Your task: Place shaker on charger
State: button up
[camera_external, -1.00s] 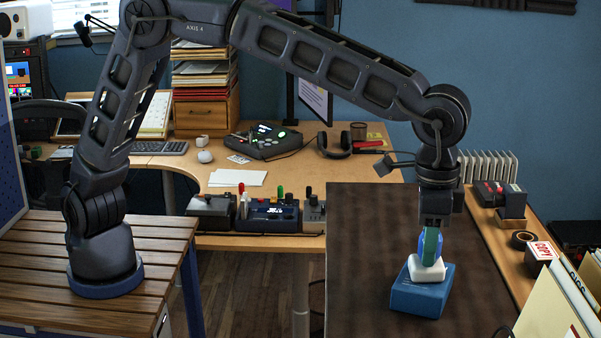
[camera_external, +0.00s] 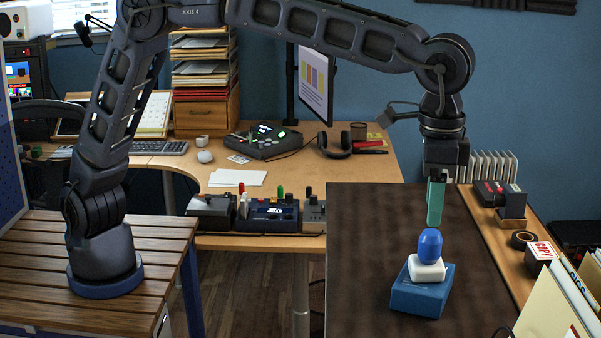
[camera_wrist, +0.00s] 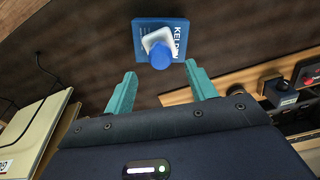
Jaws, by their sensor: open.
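A blue, rounded, egg-like piece, which I take to be the shaker (camera_external: 430,246), stands upright on a small white block, apparently the charger (camera_external: 427,271). The white block rests on a blue box (camera_external: 418,295) on the dark tabletop. In the wrist view the shaker (camera_wrist: 161,56) hides part of the white charger (camera_wrist: 150,38), with the lettered blue box (camera_wrist: 176,28) below. My gripper (camera_external: 436,215) has teal fingers and is above the shaker, apart from it. In the wrist view my gripper (camera_wrist: 162,88) is open and empty, with the shaker ahead of the gap between its fingers.
The dark tabletop (camera_external: 365,260) is clear around the blue box. A desk with control boxes (camera_external: 270,214) stands behind to the left.

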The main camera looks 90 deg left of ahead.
aim_at(431, 232)
jog(key=s+a+r+t, duration=0.1)
jog(key=s+a+r, duration=0.35)
jog(key=a, duration=0.25)
jog(key=s+a+r, duration=0.4)
jog(key=a+r, duration=0.2)
jog(key=a, duration=0.1)
jog(key=s+a+n+t+h, duration=0.1)
jog(key=s+a, duration=0.9)
jog(key=s, duration=0.3)
jog(key=s+a+f+t, duration=0.1)
jog(key=s+a+f, duration=0.2)
jog(key=s, duration=0.5)
jog(key=s+a+f, duration=0.3)
jog(key=s+f, duration=0.1)
jog(key=s, duration=0.4)
jog(key=s+a+f+t+y, duration=0.1)
jog(key=s+a+f, duration=0.2)
jog(key=s, duration=0.6)
jog(key=shift+a+f+n+t, duration=0.3)
jog(key=shift+a+f+n, duration=0.1)
jog(key=shift+f, duration=0.35)
jog(key=shift+d, duration=0.1)
